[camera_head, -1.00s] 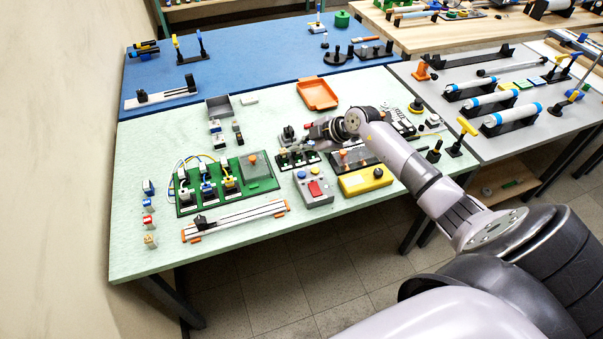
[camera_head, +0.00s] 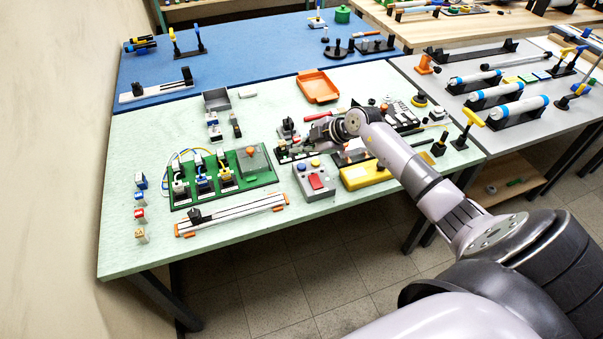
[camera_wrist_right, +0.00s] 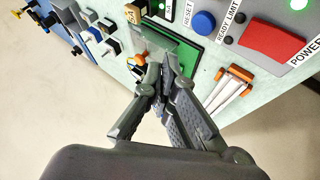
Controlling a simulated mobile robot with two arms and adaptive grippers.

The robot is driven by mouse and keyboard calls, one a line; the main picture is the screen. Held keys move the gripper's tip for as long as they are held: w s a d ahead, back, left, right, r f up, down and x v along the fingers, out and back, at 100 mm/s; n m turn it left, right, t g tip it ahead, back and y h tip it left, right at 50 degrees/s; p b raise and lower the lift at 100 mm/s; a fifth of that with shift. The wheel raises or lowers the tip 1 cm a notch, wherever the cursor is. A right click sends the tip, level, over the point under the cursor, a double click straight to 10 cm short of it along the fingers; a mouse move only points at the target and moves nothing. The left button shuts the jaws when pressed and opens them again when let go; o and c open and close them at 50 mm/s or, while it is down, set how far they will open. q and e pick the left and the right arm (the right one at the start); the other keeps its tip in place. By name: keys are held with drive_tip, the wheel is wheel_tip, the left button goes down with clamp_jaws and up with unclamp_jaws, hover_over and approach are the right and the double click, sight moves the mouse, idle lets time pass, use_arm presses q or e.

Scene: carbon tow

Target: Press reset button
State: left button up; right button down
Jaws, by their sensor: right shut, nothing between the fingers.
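In the right wrist view the blue button (camera_wrist_right: 204,22) sits beside the RESET label (camera_wrist_right: 187,12). The red switch (camera_wrist_right: 270,40) by the POWER label is at the upper right. My right gripper (camera_head: 290,151) is just behind the box in the head view, apart from the blue button. In the wrist view the right gripper (camera_wrist_right: 168,62) is shut and empty. My left gripper is out of view.
A green board (camera_head: 265,180) with wired connectors is left of the box, and a yellow box (camera_head: 355,180) is right of it. A slotted rail (camera_head: 235,213) lies in front. An orange tray (camera_head: 317,87) lies behind.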

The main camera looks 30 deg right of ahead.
sight(301, 168)
wheel_tip(301, 168, down, 2)
drive_tip(key=shift+b, duration=0.6)
drive_tip(key=shift+f+b, duration=0.3)
drive_tip(key=shift+f, duration=0.8)
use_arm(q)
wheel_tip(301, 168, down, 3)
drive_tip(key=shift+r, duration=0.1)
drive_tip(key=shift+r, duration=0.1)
use_arm(e)
drive_tip(key=shift+f, duration=0.15)
drive_tip(key=shift+f, duration=0.25)
drive_tip(key=shift+f, duration=0.45)
idle(0.4)
use_arm(q)
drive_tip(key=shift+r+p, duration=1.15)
drive_tip(key=shift+p, duration=0.15)
use_arm(e)
drive_tip(key=shift+r, duration=0.85)
